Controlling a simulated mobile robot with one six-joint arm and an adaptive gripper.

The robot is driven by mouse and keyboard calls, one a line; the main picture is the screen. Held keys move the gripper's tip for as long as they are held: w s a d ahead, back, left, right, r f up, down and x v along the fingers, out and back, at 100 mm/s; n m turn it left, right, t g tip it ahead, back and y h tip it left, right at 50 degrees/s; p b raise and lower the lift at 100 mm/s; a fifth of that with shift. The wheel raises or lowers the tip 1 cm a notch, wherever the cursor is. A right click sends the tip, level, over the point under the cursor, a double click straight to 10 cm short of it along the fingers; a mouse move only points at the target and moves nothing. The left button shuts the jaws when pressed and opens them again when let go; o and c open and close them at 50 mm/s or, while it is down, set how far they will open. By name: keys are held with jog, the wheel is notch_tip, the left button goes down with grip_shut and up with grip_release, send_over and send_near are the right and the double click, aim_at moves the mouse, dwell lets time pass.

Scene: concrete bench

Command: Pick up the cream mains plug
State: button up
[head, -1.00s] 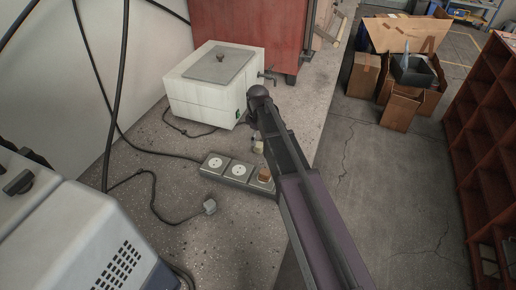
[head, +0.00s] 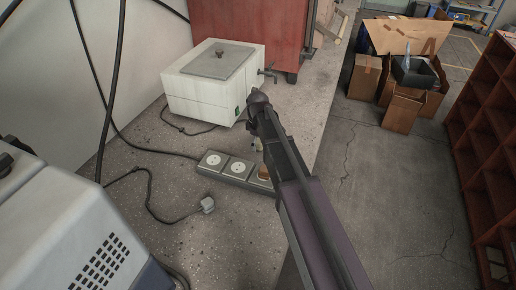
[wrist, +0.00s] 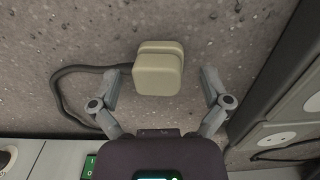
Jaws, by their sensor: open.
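The cream mains plug (wrist: 158,72) lies on the speckled bench top in the wrist view, with its dark cable running off to the left. My gripper (wrist: 158,84) is open, one finger on either side of the plug, with a gap on both sides. Nothing is held. In the head view my arm hides most of the gripper and the plug; only a small pale patch shows beside the arm.
A grey power strip (head: 226,168) with a brown plug in one socket lies close by; it borders the right of the wrist view. A grey plug (head: 207,204) lies nearer. A white box unit (head: 205,95) stands behind. The bench edge is to the right.

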dwell(0.6)
grip_shut()
